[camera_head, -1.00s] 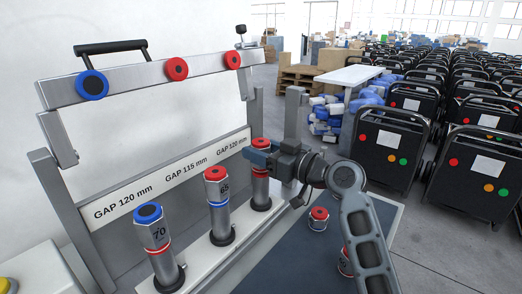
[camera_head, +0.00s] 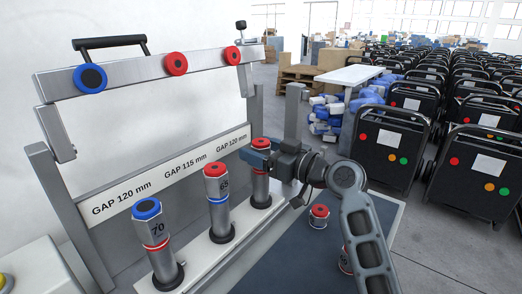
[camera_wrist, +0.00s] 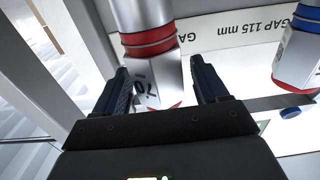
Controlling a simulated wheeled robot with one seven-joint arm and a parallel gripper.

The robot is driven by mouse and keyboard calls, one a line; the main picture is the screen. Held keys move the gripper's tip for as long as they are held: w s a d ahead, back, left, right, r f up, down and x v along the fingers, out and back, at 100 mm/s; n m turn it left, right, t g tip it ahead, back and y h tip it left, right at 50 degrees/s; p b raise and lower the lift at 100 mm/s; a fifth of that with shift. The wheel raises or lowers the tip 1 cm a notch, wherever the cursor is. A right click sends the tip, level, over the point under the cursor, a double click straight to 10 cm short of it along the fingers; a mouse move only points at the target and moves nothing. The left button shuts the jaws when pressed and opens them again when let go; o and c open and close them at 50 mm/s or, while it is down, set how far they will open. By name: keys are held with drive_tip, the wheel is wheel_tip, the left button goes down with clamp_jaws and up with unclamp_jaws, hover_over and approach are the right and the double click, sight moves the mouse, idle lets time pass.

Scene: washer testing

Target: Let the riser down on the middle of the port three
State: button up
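The riser at port three (camera_head: 260,187) has a red cap and stands upright in a dark collar, under the right-hand "GAP 120 mm" label. My gripper (camera_head: 259,157) is level with its upper part, just below the cap. In the wrist view this riser (camera_wrist: 151,75) shows red bands and a number, upside down, between the two fingers of my gripper (camera_wrist: 160,75). A narrow gap shows at the right finger; the left finger overlaps the riser's edge. The fingers look open around it. Port three's middle is hidden under the riser.
The riser marked 65 (camera_head: 218,205) stands at the middle port, and the blue-capped riser marked 70 (camera_head: 157,240) at the left port. Two red-capped pieces, one here (camera_head: 318,216), are on the dark mat (camera_head: 290,255). A raised bar with a handle (camera_head: 110,45) spans above.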

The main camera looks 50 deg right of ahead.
drive_tip(key=shift+o, duration=0.6)
drive_tip(key=shift+f, duration=0.1)
drive_tip(key=shift+s, duration=0.35)
drive_tip(key=s+b, duration=0.1)
drive_tip(key=s, duration=0.6)
drive_tip(key=shift+d, duration=0.1)
